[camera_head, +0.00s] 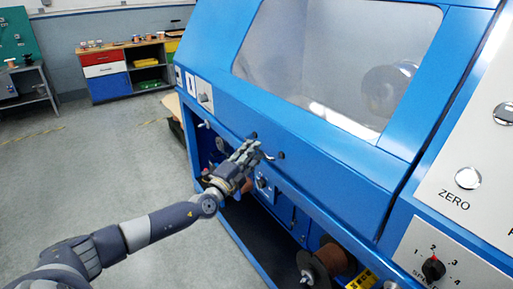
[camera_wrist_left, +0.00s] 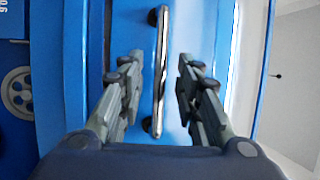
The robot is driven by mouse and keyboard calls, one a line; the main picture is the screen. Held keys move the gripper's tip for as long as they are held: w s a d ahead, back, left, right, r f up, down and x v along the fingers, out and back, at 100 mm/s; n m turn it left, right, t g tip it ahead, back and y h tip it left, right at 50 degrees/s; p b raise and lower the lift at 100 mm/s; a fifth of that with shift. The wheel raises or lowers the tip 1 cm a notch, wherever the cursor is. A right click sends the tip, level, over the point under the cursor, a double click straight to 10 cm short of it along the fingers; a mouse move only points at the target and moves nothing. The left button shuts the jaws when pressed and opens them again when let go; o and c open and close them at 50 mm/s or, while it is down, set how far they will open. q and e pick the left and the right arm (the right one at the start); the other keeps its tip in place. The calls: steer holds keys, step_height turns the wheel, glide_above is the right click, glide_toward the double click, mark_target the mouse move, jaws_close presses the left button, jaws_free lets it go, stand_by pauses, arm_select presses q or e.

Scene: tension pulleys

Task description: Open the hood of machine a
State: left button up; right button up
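The blue hood (camera_head: 300,118) of the machine, with a large clear window (camera_head: 330,60), is down over the blue body. I cannot read a label that names this machine. My left gripper (camera_head: 250,152) is at the hood's lower front edge, its fingers partly covering the handle there. In the left wrist view the chrome handle (camera_wrist_left: 160,60) with black end mounts runs lengthwise between the two fingers of my gripper (camera_wrist_left: 158,85). The fingers are open, with a gap on each side of the bar. My right gripper is in neither view.
A grey control panel with a ZERO button (camera_head: 467,178) and a black knob (camera_head: 433,268) is at the right. A copper-coloured spool (camera_head: 333,258) sits below the hood. A drawer cabinet (camera_head: 105,75) and a green-backed bench (camera_head: 30,85) stand behind. The floor (camera_head: 110,165) at left is clear.

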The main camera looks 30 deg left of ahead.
arm_select(q)
steer(key=shift+w+r, duration=0.15)
steer(key=shift+w, duration=0.6)
steer(key=shift+w+r, duration=0.1)
steer(key=shift+w, duration=0.6)
jaws_close()
